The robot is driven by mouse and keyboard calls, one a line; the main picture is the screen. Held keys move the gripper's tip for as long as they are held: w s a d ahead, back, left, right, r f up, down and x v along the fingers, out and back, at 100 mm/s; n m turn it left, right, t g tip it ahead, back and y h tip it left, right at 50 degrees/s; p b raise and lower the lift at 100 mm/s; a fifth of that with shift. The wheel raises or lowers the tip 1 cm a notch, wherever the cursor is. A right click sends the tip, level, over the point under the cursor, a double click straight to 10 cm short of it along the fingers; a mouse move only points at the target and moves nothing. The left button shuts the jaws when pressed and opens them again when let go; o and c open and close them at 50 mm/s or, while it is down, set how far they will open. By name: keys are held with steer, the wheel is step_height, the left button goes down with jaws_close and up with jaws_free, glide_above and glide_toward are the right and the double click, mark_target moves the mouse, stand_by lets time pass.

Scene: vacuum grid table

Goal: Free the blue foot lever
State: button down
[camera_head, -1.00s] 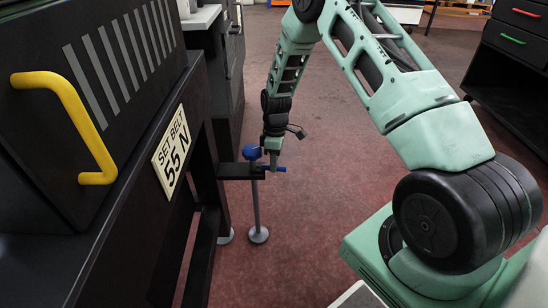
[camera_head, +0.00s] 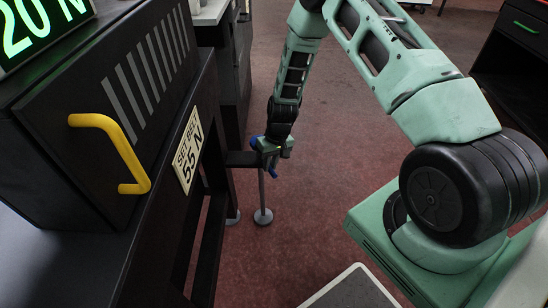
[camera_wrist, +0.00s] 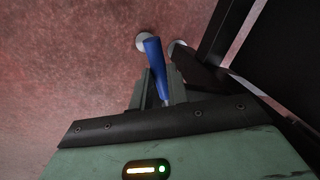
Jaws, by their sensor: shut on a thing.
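The blue foot lever (camera_wrist: 154,58) points away from my gripper (camera_wrist: 158,88) in the wrist view, with a finger on each side of its near part. My gripper is shut on it. In the head view my gripper (camera_head: 273,150) is at the end of a short black bracket (camera_head: 242,159), and only small bits of blue (camera_head: 254,142) show around it. A thin grey rod hangs below, ending in a round foot (camera_head: 263,216) at the floor. The fingers hide most of the lever in the head view.
The dark table frame (camera_head: 190,245) stands left, with a yellow handle (camera_head: 125,160) and a sign reading "SET BELT 55 N" (camera_head: 188,155). A display (camera_head: 40,28) reads 20 N. A second foot (camera_head: 233,217) stands close by. The red floor to the right is open.

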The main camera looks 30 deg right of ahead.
steer(key=shift+w+a+m+p, duration=0.1)
steer(key=shift+a+m+p, duration=0.2)
steer(key=shift+a+m, duration=0.5)
steer(key=shift+d+m, duration=0.15)
steer(key=shift+m, duration=0.15)
steer(key=c, duration=1.3)
jaws_free()
steer(key=shift+c, duration=0.2)
steer(key=shift+r, duration=0.15)
steer(key=d+r+p, duration=0.3)
steer(key=r, duration=1.4)
steer(key=shift+s+d, duration=0.15)
steer(key=shift+s, duration=0.3)
steer(key=shift+f, duration=0.1)
